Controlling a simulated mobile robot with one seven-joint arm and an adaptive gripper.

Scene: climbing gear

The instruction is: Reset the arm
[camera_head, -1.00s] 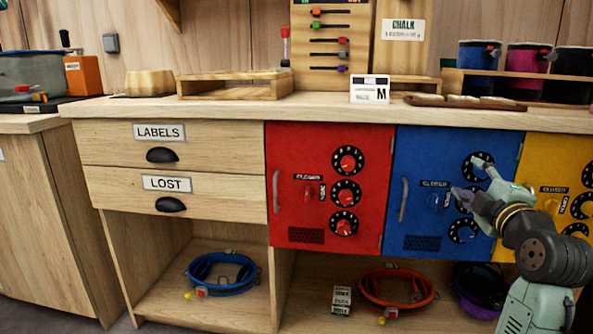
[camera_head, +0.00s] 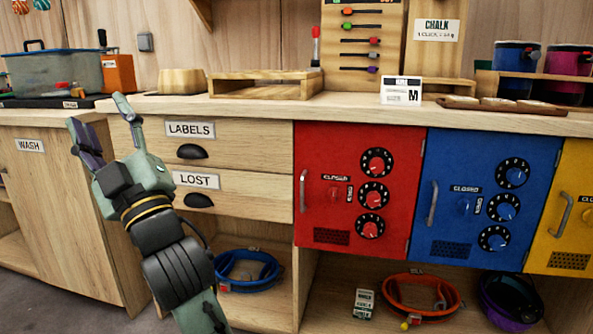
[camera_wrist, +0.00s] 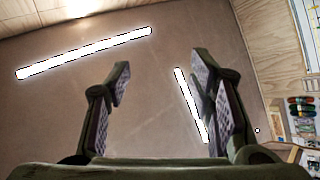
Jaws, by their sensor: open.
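My gripper (camera_head: 98,122) is raised at the left in the head view, in front of the LABELS and LOST drawers and the WASH cabinet. Its fingers point up and are spread apart with nothing between them. In the wrist view my gripper (camera_wrist: 160,100) also shows two separated fingers. Beyond them are a brown ceiling and two bright strip lights (camera_wrist: 85,52). My forearm reaches up from the bottom edge and hides part of the lower shelf.
Red (camera_head: 335,225) and blue (camera_head: 445,225) cabinet doors with dials stand right of the drawers. The countertop (camera_head: 300,107) holds a wooden tray (camera_head: 265,92), a card (camera_head: 401,90) and a lidded bin (camera_head: 50,72). Blue (camera_head: 235,285) and orange (camera_head: 388,300) loops lie on the low shelf.

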